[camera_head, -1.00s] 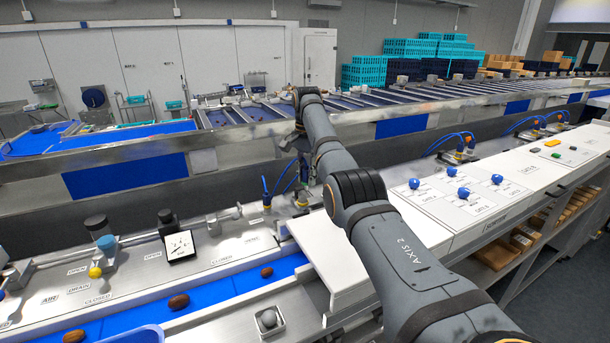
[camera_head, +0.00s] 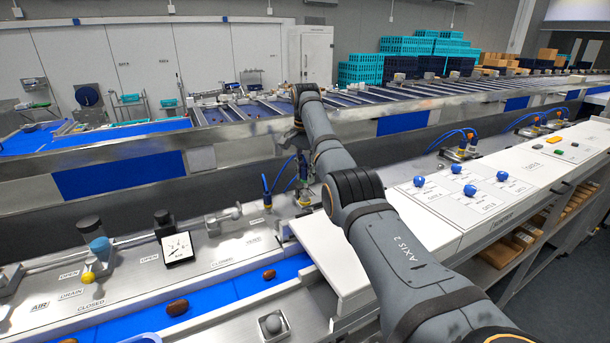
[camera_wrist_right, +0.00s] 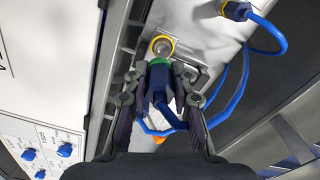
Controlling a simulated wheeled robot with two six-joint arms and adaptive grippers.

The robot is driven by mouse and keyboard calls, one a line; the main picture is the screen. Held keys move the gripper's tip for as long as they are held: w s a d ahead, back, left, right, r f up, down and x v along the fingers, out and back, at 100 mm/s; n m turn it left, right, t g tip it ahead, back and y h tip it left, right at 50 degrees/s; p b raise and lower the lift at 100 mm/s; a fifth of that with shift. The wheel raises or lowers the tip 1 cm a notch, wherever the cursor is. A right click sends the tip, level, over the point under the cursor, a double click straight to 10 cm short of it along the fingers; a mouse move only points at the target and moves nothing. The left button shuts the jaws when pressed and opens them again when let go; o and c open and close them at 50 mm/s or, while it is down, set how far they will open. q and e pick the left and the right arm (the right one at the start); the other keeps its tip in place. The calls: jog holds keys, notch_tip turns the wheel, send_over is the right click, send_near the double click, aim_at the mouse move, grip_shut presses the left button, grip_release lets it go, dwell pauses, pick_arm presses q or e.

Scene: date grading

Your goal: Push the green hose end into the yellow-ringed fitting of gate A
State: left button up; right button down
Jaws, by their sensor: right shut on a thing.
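My right gripper (camera_wrist_right: 160,90) is shut on the blue hose end (camera_wrist_right: 158,80), which has a green collar (camera_wrist_right: 160,60) at its front. The yellow-ringed fitting (camera_wrist_right: 162,45) lies just ahead of the collar in the right wrist view, its metal middle still showing. The collar's edge meets the ring's near edge in the picture; I cannot tell whether they touch. A blue hose loops beneath the gripper. In the head view my right gripper (camera_head: 304,192) is small and partly hidden at the far side of the panel. My left gripper is not in view.
Another blue hose fitting (camera_wrist_right: 235,10) stands to the upper right in the wrist view. In the head view, a white cover (camera_head: 335,255) and a panel with blue knobs (camera_head: 470,190) lie beside my arm. A blue belt (camera_head: 215,297) carries dates.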

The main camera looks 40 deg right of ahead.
jog(key=shift+w, duration=0.1)
jog(key=shift+s, duration=0.2)
jog(key=shift+w+f, duration=0.15)
jog(key=shift+f, duration=0.45)
jog(key=shift+w+f, duration=0.15)
jog(key=shift+f, duration=0.4)
jog(key=shift+f, duration=0.15)
dwell(0.7)
jog(key=shift+f+b, duration=0.5)
jog(key=shift+f, duration=0.85)
dwell(1.0)
jog(key=c, duration=1.8)
grip_release()
